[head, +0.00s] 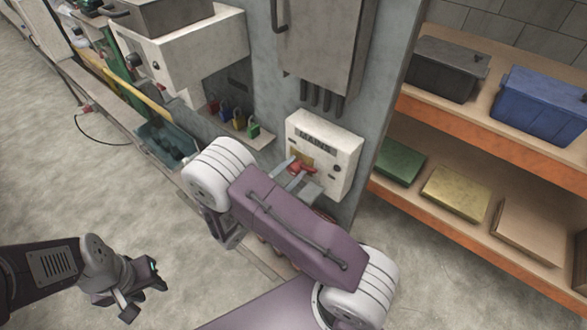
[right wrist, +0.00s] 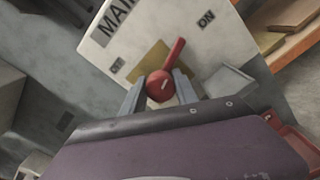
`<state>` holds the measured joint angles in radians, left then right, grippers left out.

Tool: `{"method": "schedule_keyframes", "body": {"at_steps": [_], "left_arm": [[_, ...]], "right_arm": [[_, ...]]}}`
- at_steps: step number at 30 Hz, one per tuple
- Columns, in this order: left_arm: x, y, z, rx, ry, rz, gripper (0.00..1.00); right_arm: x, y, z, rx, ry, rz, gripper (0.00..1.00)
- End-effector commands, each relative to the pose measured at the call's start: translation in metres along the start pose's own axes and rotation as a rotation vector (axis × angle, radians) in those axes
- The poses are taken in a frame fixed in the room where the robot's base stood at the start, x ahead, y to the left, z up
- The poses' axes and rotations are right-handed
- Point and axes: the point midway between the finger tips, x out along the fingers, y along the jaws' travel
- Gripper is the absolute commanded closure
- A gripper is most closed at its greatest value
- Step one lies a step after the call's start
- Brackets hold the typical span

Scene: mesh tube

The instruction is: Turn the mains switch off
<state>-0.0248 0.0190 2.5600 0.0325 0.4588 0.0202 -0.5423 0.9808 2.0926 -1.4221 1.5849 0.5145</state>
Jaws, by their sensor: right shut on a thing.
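The mains switch is a white box (head: 322,150) labelled MAINS on the grey cabinet's side; it also fills the upper middle of the right wrist view (right wrist: 205,60). Its red handle (right wrist: 178,50) slants up and right, closer to the ON mark (right wrist: 207,18) than to the mark at left (right wrist: 117,65), which is too small to read surely. My right gripper (right wrist: 158,80) is shut on the red handle, a finger on each side of its round hub. In the head view my right gripper (head: 294,170) partly covers the handle (head: 304,167). My left gripper (head: 142,287) is open and empty, low at the left.
A grey panel (head: 318,40) with conduits hangs above the switch. Several coloured padlocks (head: 238,122) hang left of it. A green bin (head: 165,143) stands below them. A shelf (head: 480,125) with bins and boxes is at right. The floor around my left gripper is clear.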

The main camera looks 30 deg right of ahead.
Motion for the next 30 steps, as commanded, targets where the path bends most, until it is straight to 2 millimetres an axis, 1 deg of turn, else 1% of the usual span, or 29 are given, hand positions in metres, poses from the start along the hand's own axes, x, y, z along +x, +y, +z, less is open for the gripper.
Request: {"method": "schedule_keyframes", "body": {"at_steps": [1,30], "left_arm": [[-0.001,0.0,0.0,0.0,0.0,0.0,0.64],[-0.028,0.001,-0.003,0.0,0.0,0.0,0.64]], "right_arm": [[0.0,-0.002,-0.003,-0.047,0.008,-0.004,1.0],[0.0,-0.003,-0.002,-0.955,0.009,-0.003,1.0]]}}
